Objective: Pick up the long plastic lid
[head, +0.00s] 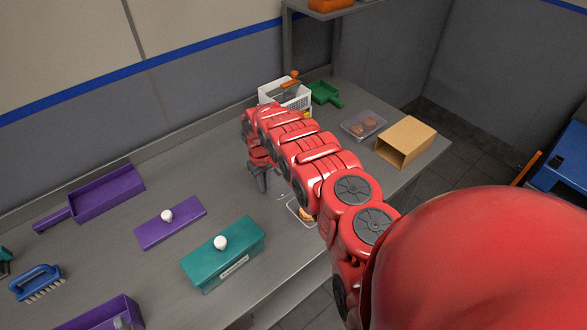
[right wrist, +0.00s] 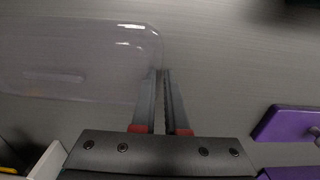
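The long plastic lid (right wrist: 85,60) is clear and shows in the right wrist view, stretching from the left edge to the middle. Its rounded right end meets the fingertips. My right gripper (right wrist: 163,74) has its two fingers close together at this end, with the lid's edge seeming to lie between them. In the head view my right gripper (head: 262,185) points down over the grey table, and I cannot make out the lid there; my arm covers part of that area. My left gripper is not in view.
A clear tray with biscuits (head: 295,211) is partly behind my arm. A teal box (head: 225,262), a purple lid (head: 183,225) and a purple scoop (head: 112,195) lie to the left. A white basket (head: 270,94), another clear tray (head: 350,130) and a cardboard box (head: 412,137) stand farther back.

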